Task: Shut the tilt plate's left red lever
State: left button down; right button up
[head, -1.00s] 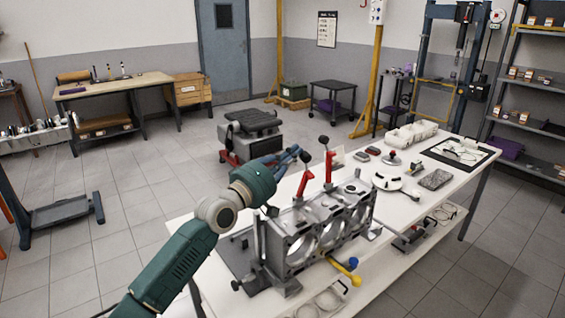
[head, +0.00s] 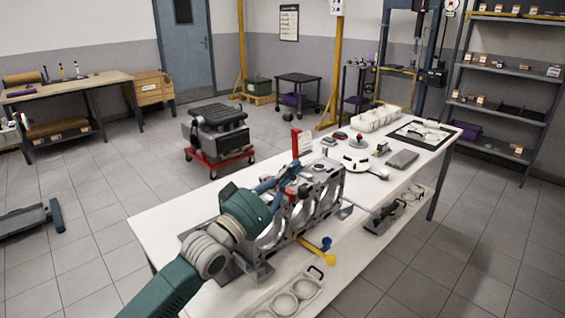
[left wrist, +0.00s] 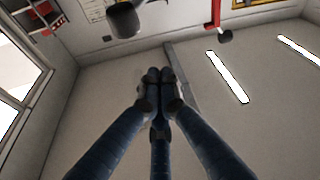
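The grey engine block (head: 325,196) lies on the white bench, fixed to the tilt plate. One red lever (head: 296,143) stands upright behind it. My left gripper (head: 285,180) is over the block's left part, its blue fingers in front of the lever area. The left red lever cannot be made out clearly behind the gripper. In the left wrist view my fingers (left wrist: 160,78) are together with nothing seen between them. A red lever (left wrist: 215,12) with a dark knob shows at that view's top right, and a dark knob (left wrist: 122,18) at top left, both apart from the fingertips.
A yellow-handled bar with a blue end (head: 318,250) sticks out at the block's front. Piston parts (head: 355,162) and a dark tray (head: 425,134) lie on the bench's right. A tray with rings (head: 288,298) is on the lower shelf. A red-based cart (head: 218,150) stands behind.

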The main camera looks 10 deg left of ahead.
pick_arm(q)
jog(key=shift+s+d+f+m+h+b, duration=0.15)
jog(key=shift+s+d+f+m+b, duration=0.1)
jog(key=shift+f+m+b, duration=0.4)
jog(key=shift+s+d+f+m+h+b, duration=0.2)
jog(key=shift+d+f+m+b, duration=0.15)
jog(key=shift+f, duration=0.5)
jog(key=shift+s+d+f+m+h+b, duration=0.2)
jog(key=shift+f+m+b, duration=0.25)
jog(key=shift+f, duration=0.3)
notch_tip(320, 180, up, 4)
jog(key=p, duration=0.4)
jog(key=b+v, duration=0.3)
jog(key=v, duration=0.7)
jog(key=shift+w+a, duration=0.1)
jog(key=shift+w, duration=0.05)
